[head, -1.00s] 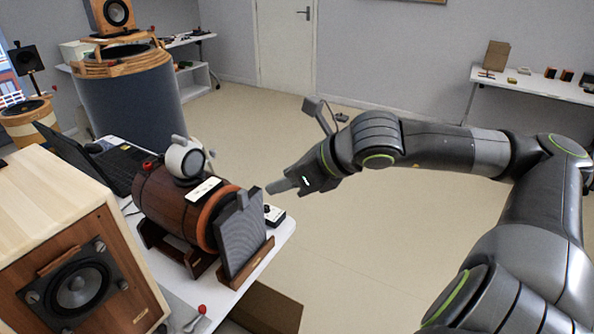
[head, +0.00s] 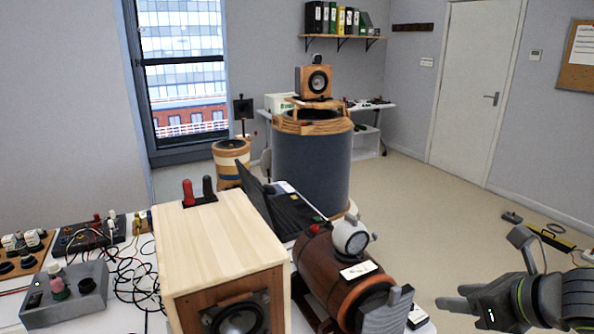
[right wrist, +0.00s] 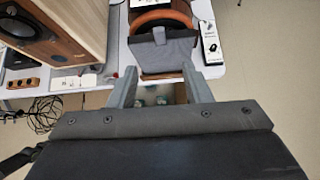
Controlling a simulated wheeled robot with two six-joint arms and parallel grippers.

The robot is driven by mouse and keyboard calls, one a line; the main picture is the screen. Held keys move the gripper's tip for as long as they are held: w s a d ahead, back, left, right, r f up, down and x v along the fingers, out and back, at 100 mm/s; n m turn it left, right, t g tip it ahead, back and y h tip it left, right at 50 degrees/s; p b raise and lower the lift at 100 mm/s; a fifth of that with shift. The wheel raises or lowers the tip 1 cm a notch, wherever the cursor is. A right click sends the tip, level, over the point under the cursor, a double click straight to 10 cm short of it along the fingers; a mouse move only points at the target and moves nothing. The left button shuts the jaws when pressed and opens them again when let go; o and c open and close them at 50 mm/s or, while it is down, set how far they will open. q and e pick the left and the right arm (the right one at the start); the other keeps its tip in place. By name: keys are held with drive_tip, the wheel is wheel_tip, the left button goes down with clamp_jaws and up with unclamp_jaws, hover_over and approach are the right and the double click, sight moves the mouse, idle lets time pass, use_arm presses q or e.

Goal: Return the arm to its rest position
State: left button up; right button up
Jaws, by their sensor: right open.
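My right arm comes in at the lower right of the head view. Its gripper (head: 452,296) is open and empty, with its fingers pointing left toward the wooden barrel-shaped speaker (head: 345,277), with a gap between them. In the right wrist view the two fingers of the right gripper (right wrist: 160,74) stand apart with nothing between them. Beyond the fingers lie the grey panel (right wrist: 163,53) at the barrel's front and the barrel's orange rim (right wrist: 160,17). My left arm and gripper do not show.
A large wooden speaker box (head: 217,241) stands left of the barrel. A laptop (head: 290,210) lies behind it. Cables and control boxes (head: 72,290) cover the table's left side. A small black-and-white device (right wrist: 211,45) sits beside the panel. Open floor (head: 430,215) lies to the right.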

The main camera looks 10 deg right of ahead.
drive_tip(key=w+d+f+m+t+y, duration=0.1)
drive_tip(key=w+d+f+m+t, duration=0.45)
drive_tip(key=d+f+m, duration=1)
drive_tip(key=s+d+f+m+g+h, duration=0.15)
drive_tip(key=f+m, duration=0.25)
drive_tip(key=f, duration=0.4)
drive_tip(key=s+d+f+m+h, duration=0.3)
drive_tip(key=f+m, duration=0.2)
drive_tip(key=f, duration=0.2)
drive_tip(key=s+d+f+m+g+h, duration=0.15)
drive_tip(key=f+m, duration=0.25)
drive_tip(key=f, duration=0.4)
drive_tip(key=s+a+f+m+g+h, duration=0.1)
drive_tip(key=s+a+f+m+g, duration=0.25)
drive_tip(key=s+f, duration=0.55)
drive_tip(key=s+a+f+m+g+h, duration=0.1)
drive_tip(key=s+a+f+m+g, duration=0.2)
drive_tip(key=s+f, duration=0.65)
drive_tip(key=s+a+f+m+g+y, duration=0.1)
drive_tip(key=s+a+f+m+g, duration=0.1)
drive_tip(key=s+a+f, duration=0.3)
drive_tip(key=s+a+f+m+g+y, duration=0.1)
drive_tip(key=s+a+f+m+g, duration=0.1)
drive_tip(key=s+a+f, duration=0.4)
drive_tip(key=s+a+m, duration=0.1)
drive_tip(key=s+a, duration=0.4)
drive_tip(key=a, duration=0.1)
drive_tip(key=shift+a+y, duration=0.25)
drive_tip(key=shift+y, duration=0.05)
